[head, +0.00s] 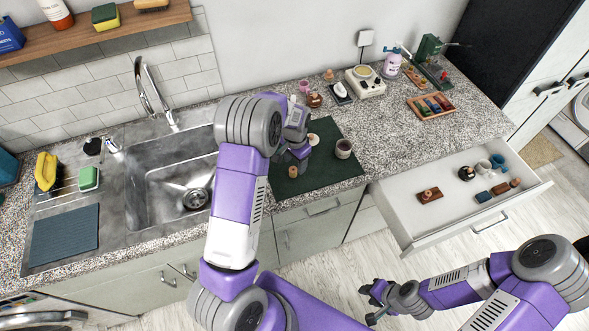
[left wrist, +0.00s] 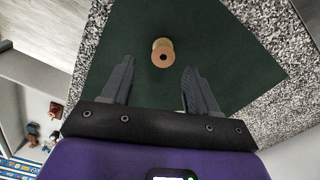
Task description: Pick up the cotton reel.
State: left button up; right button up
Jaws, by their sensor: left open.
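The cotton reel (head: 293,172) is a small tan spool standing on the dark green mat (head: 325,178) on the counter. In the left wrist view the reel (left wrist: 162,50) shows its round end with a dark centre hole, just beyond and between the fingertips. My left gripper (head: 299,158) is open and empty above the mat, close to the reel; the arm hides part of it in the head view. Its two fingers also show spread apart in the left wrist view (left wrist: 159,66). My right gripper (head: 368,303) is open and empty, low in front of the drawer.
An open drawer (head: 440,210) with several small items juts out at right. More items line the back of the counter.

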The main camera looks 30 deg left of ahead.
aim_at(294, 169)
pick_arm(q)
jog(key=f, duration=0.4)
jog(key=shift+a+f, duration=0.2)
jog(key=shift+f, duration=0.05)
jog(key=shift+c, duration=0.2)
jog(key=c, duration=1)
